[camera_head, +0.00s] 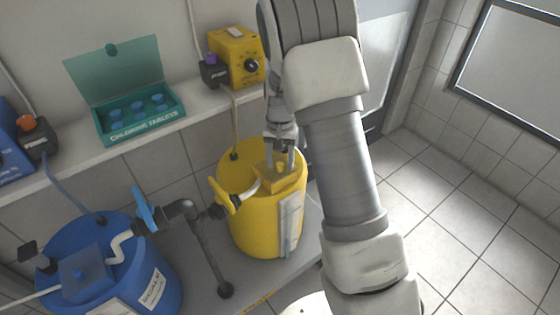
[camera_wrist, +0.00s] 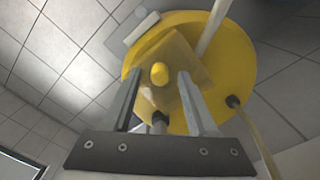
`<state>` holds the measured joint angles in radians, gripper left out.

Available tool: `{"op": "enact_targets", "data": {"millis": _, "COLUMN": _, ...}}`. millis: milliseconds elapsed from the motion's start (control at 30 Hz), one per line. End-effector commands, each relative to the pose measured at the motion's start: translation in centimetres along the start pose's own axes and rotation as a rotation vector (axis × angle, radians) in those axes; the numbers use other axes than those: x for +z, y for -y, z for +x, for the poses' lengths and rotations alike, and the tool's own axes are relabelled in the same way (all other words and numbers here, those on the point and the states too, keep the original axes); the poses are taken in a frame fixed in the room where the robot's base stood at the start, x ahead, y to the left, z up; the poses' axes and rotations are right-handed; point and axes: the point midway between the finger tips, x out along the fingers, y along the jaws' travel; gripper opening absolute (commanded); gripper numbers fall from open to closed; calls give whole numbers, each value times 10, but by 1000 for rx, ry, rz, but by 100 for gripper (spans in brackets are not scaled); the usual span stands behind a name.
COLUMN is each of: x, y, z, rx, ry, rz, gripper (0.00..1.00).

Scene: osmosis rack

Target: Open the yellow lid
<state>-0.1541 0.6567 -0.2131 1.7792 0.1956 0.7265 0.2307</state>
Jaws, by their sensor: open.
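The yellow lid (camera_head: 291,183) is a square flap with a small round knob on the top of the yellow barrel (camera_head: 258,228). It lies flat and looks closed. In the wrist view the lid (camera_wrist: 180,52) shows its yellow knob (camera_wrist: 159,73) near the middle. My gripper (camera_head: 281,157) is above the lid, pointing down at it. In the wrist view the two fingers of my gripper (camera_wrist: 160,76) are apart, one on each side of the knob. I cannot tell whether they touch it.
A blue barrel (camera_head: 160,279) stands at the left, joined by grey pipework (camera_head: 205,250) with a yellow valve handle (camera_head: 221,195) close to the yellow barrel. A shelf behind holds an open chlorine tablets box (camera_head: 140,122) and a yellow pump (camera_head: 236,58). The floor at right is clear.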

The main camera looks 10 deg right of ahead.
Motion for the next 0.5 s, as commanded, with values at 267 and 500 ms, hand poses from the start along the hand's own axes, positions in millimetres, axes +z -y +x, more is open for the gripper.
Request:
{"op": "enact_targets", "data": {"millis": 267, "x": 0, "y": 0, "z": 0, "rx": 0, "ry": 0, "rz": 0, "gripper": 48}}
{"op": "enact_targets", "data": {"millis": 500, "x": 0, "y": 0, "z": 0, "rx": 0, "ry": 0, "rz": -1, "gripper": 5}}
